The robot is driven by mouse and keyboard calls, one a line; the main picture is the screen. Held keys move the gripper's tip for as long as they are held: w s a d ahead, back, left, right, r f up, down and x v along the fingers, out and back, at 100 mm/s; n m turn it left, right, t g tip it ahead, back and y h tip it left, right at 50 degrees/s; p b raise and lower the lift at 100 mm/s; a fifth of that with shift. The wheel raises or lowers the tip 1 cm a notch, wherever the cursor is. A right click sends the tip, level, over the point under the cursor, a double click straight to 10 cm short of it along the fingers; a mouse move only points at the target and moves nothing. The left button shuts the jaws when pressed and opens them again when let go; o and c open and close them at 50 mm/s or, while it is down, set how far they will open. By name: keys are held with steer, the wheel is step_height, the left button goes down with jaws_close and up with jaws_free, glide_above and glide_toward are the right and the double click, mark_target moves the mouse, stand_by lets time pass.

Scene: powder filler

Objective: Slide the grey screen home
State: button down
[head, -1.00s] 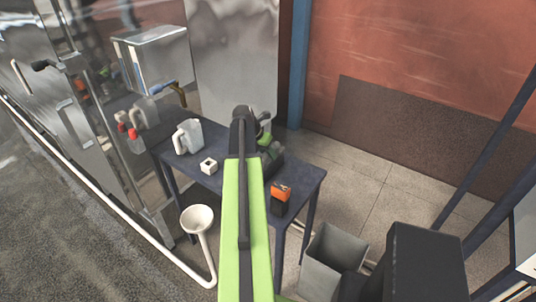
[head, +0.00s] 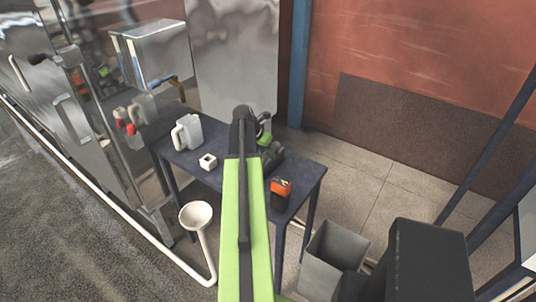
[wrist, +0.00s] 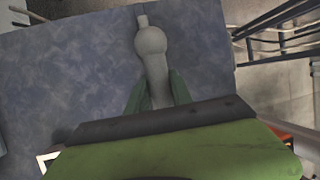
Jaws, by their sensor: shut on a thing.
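A tall grey, glossy upright panel (head: 235,60) stands behind the table. A framed, shiny, see-through front (head: 90,120) with handles runs along the left. I cannot tell for sure which of these is the grey screen. My gripper (wrist: 160,88) has green fingers, and they are shut on a pale grey piece (wrist: 151,42) with a round bulb and a narrow tip. The wrist view shows this piece over the dark table top. In the head view my own arm hides most of the gripper, which is over the table's right part, apart from the panel.
The dark table (head: 225,176) carries a white jug (head: 186,133), a small white block with a dark opening (head: 208,161) and an orange-and-black box (head: 281,192). A white funnel (head: 196,215) stands at the table's front left. A grey bin (head: 334,255) stands at the right front.

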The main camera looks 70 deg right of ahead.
mark_target(268, 162)
steer(key=shift+f+b, duration=1.9)
steer(key=shift+f, duration=0.05)
steer(key=c, duration=1.1)
jaws_free()
steer(key=shift+o, duration=0.2)
steer(key=p+v, duration=1.6)
steer(key=v, duration=0.1)
steer(key=shift+r, duration=0.25)
steer(key=shift+a, duration=0.1)
